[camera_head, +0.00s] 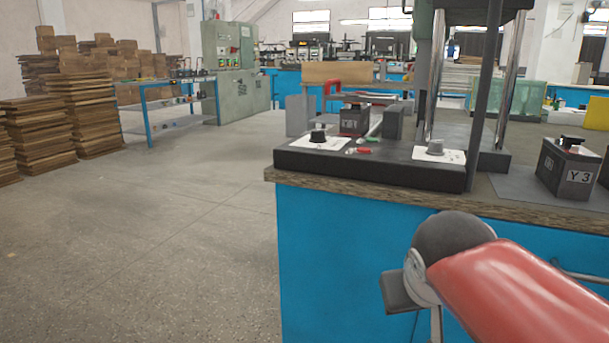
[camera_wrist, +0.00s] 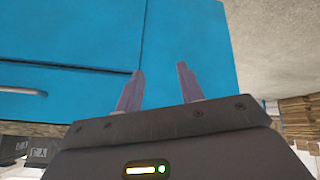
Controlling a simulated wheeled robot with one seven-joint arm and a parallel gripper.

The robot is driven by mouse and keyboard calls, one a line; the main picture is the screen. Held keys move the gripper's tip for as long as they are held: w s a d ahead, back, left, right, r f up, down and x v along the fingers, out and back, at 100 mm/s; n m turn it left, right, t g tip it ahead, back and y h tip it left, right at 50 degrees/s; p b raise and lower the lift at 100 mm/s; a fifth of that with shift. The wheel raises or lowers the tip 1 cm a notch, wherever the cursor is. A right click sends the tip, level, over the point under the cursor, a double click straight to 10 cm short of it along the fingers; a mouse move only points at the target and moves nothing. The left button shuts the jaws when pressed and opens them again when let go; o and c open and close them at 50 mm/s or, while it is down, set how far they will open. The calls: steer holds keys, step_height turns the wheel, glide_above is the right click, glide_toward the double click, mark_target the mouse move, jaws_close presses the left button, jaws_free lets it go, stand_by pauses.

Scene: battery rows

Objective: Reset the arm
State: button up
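My arm, with a red link, reaches in at the lower right of the head view, in front of the blue workbench (camera_head: 345,255). My gripper (camera_wrist: 160,80) shows in the wrist view with its two fingers apart and nothing between them. The blue cabinet front (camera_wrist: 75,35) of the bench lies behind the fingers, with a handle (camera_wrist: 22,91) at the left. In the head view the gripper's fingers cannot be made out.
On the bench top stand a dark battery marked Y3 (camera_head: 568,170), another battery (camera_head: 354,120) and a press base (camera_head: 390,168) with knobs. Stacked boards (camera_head: 85,115) stand at the far left. The floor (camera_head: 170,230) left of the bench is clear.

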steer(key=s+a+f+g+y, duration=0.1)
steer(key=s+f+y, duration=0.1)
steer(key=s+f, duration=0.75)
step_height(320, 180, up, 13)
steer(key=p, duration=1.2)
steer(key=shift+m, duration=0.3)
steer(key=shift+s+a+f, duration=0.1)
steer(key=shift+f, duration=0.05)
